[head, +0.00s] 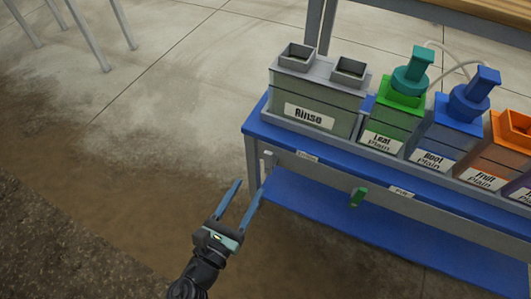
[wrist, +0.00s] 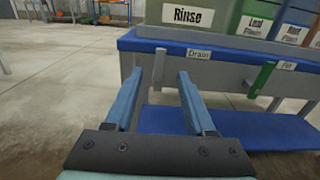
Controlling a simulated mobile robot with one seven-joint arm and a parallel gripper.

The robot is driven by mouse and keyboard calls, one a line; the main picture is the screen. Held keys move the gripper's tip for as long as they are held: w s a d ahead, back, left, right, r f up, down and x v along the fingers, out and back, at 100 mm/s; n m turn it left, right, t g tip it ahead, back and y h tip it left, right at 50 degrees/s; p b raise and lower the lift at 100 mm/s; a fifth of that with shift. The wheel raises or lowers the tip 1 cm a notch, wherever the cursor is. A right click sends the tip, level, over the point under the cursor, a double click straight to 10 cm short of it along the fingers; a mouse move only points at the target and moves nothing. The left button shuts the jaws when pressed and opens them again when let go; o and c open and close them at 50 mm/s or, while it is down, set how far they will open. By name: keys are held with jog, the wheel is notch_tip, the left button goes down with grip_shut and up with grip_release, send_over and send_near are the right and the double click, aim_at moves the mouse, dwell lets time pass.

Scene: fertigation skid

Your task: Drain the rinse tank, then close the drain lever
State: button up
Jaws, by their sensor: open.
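The grey-green rinse tank (head: 310,119), labelled Rinse, stands at the left end of the blue bench. Its lower front also shows in the wrist view (wrist: 187,30). A Drain label (wrist: 198,54) is on the bench's front edge. Just left of it a narrow grey lever (wrist: 158,68) hangs roughly upright; it looks small in the head view (head: 268,159). My gripper (head: 249,187) is open and empty, in front of the bench's left end. In the wrist view the lever appears between the fingertips (wrist: 159,74), seemingly beyond them. The liquid level cannot be seen.
A green lever (head: 357,197) hangs beside the Fill label (head: 401,192). Green, blue and orange tanks stand right of the rinse tank. A blue lower shelf (head: 350,228) runs beneath the bench, with a grey leg (head: 252,160) at its left end.

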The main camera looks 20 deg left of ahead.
aim_at(267, 156)
jog(key=w+b, duration=0.1)
jog(key=w, duration=0.3)
jog(key=w+b, duration=0.1)
jog(key=w, duration=0.3)
jog(key=w+b, duration=0.1)
jog(key=w, duration=0.3)
jog(key=shift+d, duration=0.25)
jog(key=shift+s, duration=0.1)
grip_shut()
dwell(0.7)
